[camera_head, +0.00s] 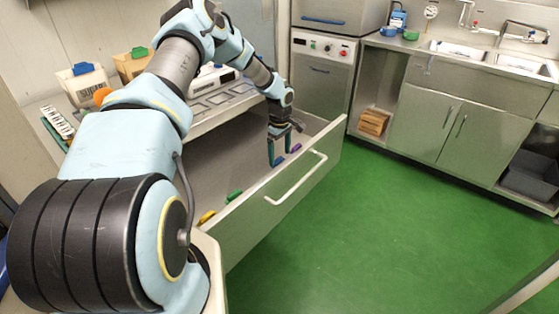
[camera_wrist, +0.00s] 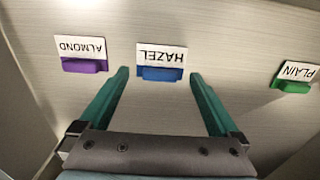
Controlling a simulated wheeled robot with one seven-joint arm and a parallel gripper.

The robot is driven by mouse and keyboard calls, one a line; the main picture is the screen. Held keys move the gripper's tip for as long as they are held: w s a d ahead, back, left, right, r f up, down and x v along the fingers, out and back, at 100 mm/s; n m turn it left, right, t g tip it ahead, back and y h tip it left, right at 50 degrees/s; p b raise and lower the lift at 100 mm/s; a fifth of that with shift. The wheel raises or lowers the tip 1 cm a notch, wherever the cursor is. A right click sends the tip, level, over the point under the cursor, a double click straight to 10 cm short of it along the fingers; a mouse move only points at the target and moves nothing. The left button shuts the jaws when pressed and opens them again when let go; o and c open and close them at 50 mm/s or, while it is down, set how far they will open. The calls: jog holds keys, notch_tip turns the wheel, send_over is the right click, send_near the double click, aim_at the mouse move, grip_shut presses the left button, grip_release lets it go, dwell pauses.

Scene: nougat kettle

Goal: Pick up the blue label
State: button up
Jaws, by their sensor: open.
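The blue label (camera_wrist: 161,73) lies in the open drawer, with a white card reading HAZEL upside down in the wrist view. My gripper (camera_wrist: 159,78) is open, and its two green fingers point at the blue label, which shows between their tips with space on both sides. Whether the fingertips are level with it in depth I cannot tell. In the head view my gripper (camera_head: 284,160) reaches down into the drawer (camera_head: 262,212), near its far end. The blue label is not clearly visible there.
A purple label reading ALMOND (camera_wrist: 84,65) lies left of the fingers and a green label reading PLAIN (camera_wrist: 292,86) lies to the right. A yellow label (camera_head: 206,217) is at the drawer's near end. The drawer's front wall with its handle (camera_head: 297,180) stands close beside my gripper.

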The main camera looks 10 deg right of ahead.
jog(key=shift+f, duration=0.95)
jog(key=c, duration=1.4)
jog(key=shift+r, duration=0.1)
